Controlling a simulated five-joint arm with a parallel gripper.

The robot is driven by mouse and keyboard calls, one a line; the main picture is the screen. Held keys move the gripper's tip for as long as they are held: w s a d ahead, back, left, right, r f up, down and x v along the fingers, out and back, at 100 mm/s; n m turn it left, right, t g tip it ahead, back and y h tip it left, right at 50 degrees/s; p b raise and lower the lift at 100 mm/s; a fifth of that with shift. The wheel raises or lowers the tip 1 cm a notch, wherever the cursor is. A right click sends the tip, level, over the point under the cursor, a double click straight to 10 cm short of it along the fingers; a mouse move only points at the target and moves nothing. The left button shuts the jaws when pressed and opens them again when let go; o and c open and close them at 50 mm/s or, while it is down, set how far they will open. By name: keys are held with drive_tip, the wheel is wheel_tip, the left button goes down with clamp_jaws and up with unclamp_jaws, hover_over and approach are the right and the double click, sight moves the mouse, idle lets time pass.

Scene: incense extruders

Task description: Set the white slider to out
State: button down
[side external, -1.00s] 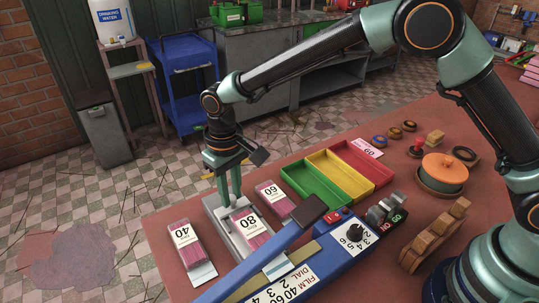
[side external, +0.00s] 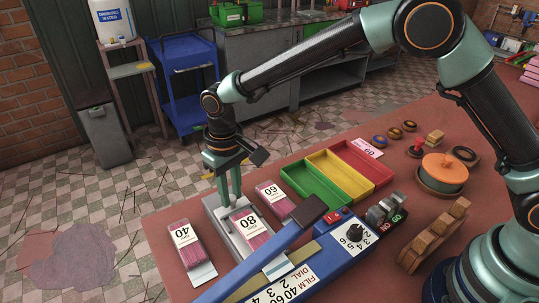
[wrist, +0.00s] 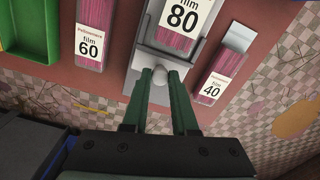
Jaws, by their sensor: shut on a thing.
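My gripper (side external: 231,200) points down at the far end of a pale grey-white slider tray (side external: 214,207). In the wrist view its two green fingers (wrist: 165,74) are shut on a pale round knob (wrist: 172,79) at the tray's end. I take this tray to be the white slider. A pink bundle labelled film 80 (side external: 251,228) lies in the tray; it also shows in the wrist view (wrist: 181,16). The tray's near part runs toward the blue device (side external: 335,248) and is partly hidden by its dark-handled blue arm (side external: 290,235).
Bundles labelled 40 (side external: 184,240) and 60 (side external: 274,199) lie on either side of the tray. Green, yellow and red bins (side external: 340,172) stand to the right. A dial (side external: 354,233) sits on the blue device. The table's left edge is close to the 40 bundle.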

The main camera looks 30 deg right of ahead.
drive_tip(key=shift+w, duration=2.85)
drive_tip(key=c, duration=0.7)
unclamp_jaws()
wheel_tip(320, 180, up, 12)
drive_tip(key=shift+d+r, duration=0.1)
drive_tip(key=shift+r, duration=0.05)
